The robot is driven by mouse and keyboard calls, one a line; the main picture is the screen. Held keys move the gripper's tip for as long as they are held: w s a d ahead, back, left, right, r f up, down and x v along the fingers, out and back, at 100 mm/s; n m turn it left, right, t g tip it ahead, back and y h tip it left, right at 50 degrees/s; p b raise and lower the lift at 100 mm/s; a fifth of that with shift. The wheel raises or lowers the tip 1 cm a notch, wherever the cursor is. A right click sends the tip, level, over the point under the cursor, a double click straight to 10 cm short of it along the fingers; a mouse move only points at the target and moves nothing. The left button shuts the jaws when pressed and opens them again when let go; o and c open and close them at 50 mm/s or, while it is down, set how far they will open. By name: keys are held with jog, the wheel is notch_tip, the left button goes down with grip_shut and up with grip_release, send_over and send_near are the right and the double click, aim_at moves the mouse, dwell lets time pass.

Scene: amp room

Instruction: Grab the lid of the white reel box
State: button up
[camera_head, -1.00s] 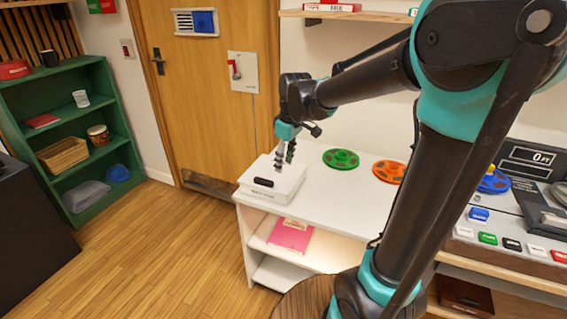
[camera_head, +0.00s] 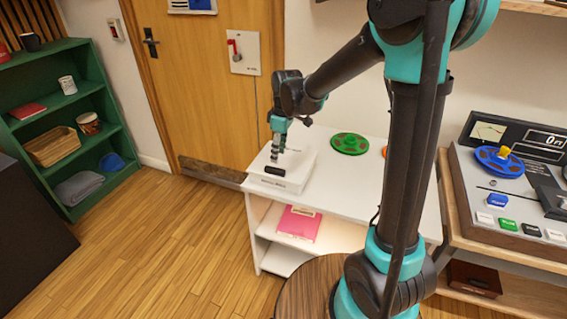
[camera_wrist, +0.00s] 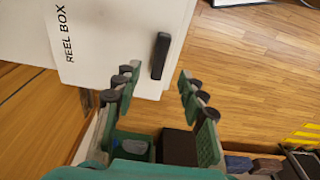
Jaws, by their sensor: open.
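The white reel box (camera_head: 297,179) stands on the left end of the white shelf unit's top, beside the door. Its lid has a black bar handle (camera_head: 275,171), which also shows in the wrist view (camera_wrist: 160,56). The lettering "REEL BOX" (camera_wrist: 65,33) reads along the box in the wrist view. My gripper (camera_head: 276,155) is just above the handle in the head view, fingers pointing down. In the wrist view my gripper (camera_wrist: 157,80) is open, and the handle lies just beyond and between the fingertips. I cannot tell whether a finger touches it.
A green reel (camera_head: 350,144) lies on the white shelf top (camera_head: 335,180) right of the box. A tape machine (camera_head: 510,190) with a blue reel stands further right. A green bookshelf (camera_head: 75,110) is at the left. The wooden floor between is clear.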

aim_at(275, 169)
jog(key=shift+w+a+f, duration=0.1)
jog(key=shift+a+f, duration=0.1)
jog(key=shift+f, duration=1)
jog(key=shift+w+a+f, duration=0.1)
jog(key=shift+a+f, duration=0.1)
jog(key=shift+f, duration=0.95)
jog(key=shift+a+f, duration=0.2)
jog(key=shift+f, duration=1)
grip_shut()
